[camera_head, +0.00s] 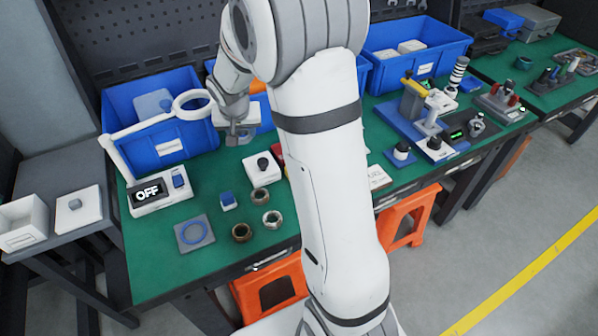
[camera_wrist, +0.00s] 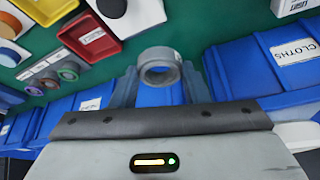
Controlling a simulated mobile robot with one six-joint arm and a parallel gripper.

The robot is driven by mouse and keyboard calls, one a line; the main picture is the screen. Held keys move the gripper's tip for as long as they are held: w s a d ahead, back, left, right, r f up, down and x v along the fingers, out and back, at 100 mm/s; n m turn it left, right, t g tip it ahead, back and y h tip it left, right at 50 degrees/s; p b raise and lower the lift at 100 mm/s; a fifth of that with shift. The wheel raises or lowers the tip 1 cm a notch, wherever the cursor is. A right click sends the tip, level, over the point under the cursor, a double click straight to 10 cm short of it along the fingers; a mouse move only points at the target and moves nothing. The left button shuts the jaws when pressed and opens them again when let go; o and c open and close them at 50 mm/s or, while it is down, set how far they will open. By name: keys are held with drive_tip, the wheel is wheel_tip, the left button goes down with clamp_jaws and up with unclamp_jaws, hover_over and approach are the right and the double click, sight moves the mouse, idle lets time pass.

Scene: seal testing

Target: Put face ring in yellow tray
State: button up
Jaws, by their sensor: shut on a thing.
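My gripper (camera_wrist: 160,84) is shut on a grey ring (camera_wrist: 160,56), likely the face ring, held between its fingertips. The ring's round opening faces the wrist camera. The yellow tray (camera_wrist: 42,14) shows in the wrist view at the top left, partly cut off by the frame edge, next to a red tray (camera_wrist: 110,46) with a white label. The held ring is apart from both trays. In the head view my gripper (camera_head: 238,132) is above the bench in front of the blue bins; the yellow tray is not visible there, and my arm covers that middle part.
Blue bins (camera_head: 190,136) line the back of the green bench (camera_head: 160,262). A ring lamp stands over a box reading OFF (camera_head: 150,196). The front left bench is fairly clear.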

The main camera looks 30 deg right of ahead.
drive_tip(key=shift+a, duration=0.2)
drive_tip(key=s+d+f+m+h+b, duration=0.2)
drive_tip(key=s+d+m+b, duration=0.3)
drive_tip(key=s+d+b, duration=0.65)
drive_tip(key=shift+g, duration=0.5)
drive_tip(key=p+x, duration=0.1)
drive_tip(key=x, duration=0.4)
drive_tip(key=shift+s+d+f, duration=0.1)
drive_tip(key=shift+d+f, duration=0.1)
drive_tip(key=shift+f, duration=0.1)
drive_tip(key=shift+f+b, duration=0.35)
drive_tip(key=shift+f, duration=1.65)
drive_tip(key=shift+f, duration=0.2)
drive_tip(key=o, duration=0.7)
drive_tip(key=shift+r, duration=0.15)
